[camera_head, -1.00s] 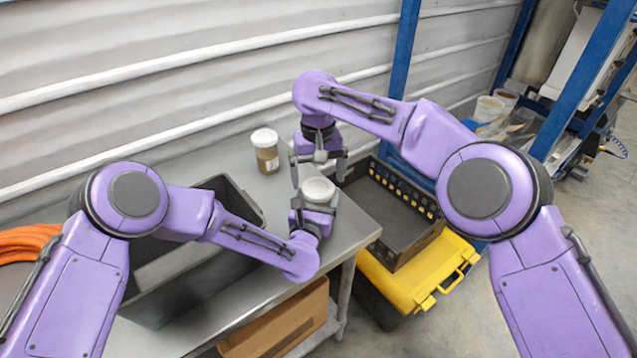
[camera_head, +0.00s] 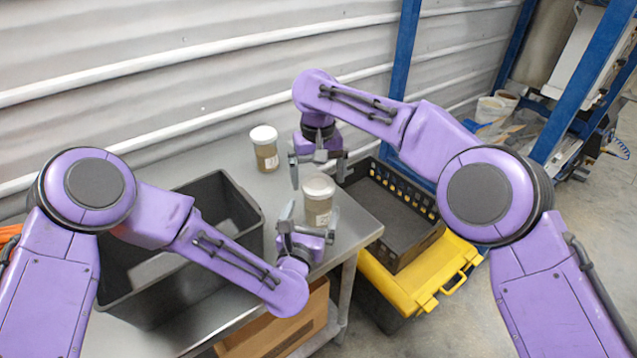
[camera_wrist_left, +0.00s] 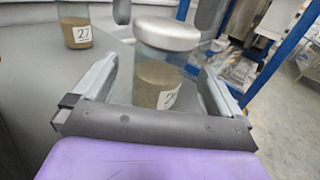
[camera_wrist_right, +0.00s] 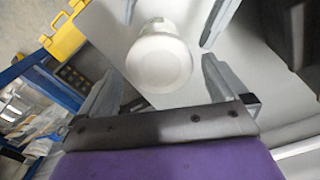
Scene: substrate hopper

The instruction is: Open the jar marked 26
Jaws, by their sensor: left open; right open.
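The nearer jar (camera_head: 318,208) stands upright near the table's right end, with its pale lid (camera_head: 319,186) on. In the left wrist view its label (camera_wrist_left: 168,98) starts with a 2; the second digit is unclear. My left gripper (camera_head: 309,219) is open and empty, just on the near side of this jar. My right gripper (camera_head: 318,170) is open and empty, pointing down above and behind the lid. In the right wrist view the round lid (camera_wrist_right: 159,63) lies ahead of its fingers. A second lidded jar (camera_head: 264,152) stands farther back, marked 27 in the left wrist view (camera_wrist_left: 76,32).
A dark grey bin (camera_head: 225,190) sits on the steel table (camera_head: 355,232), left of the jars. Right of the table, a black crate (camera_head: 405,235) rests on a yellow-lidded box (camera_head: 425,275). A ribbed wall stands behind, with blue posts (camera_head: 402,80) at the right.

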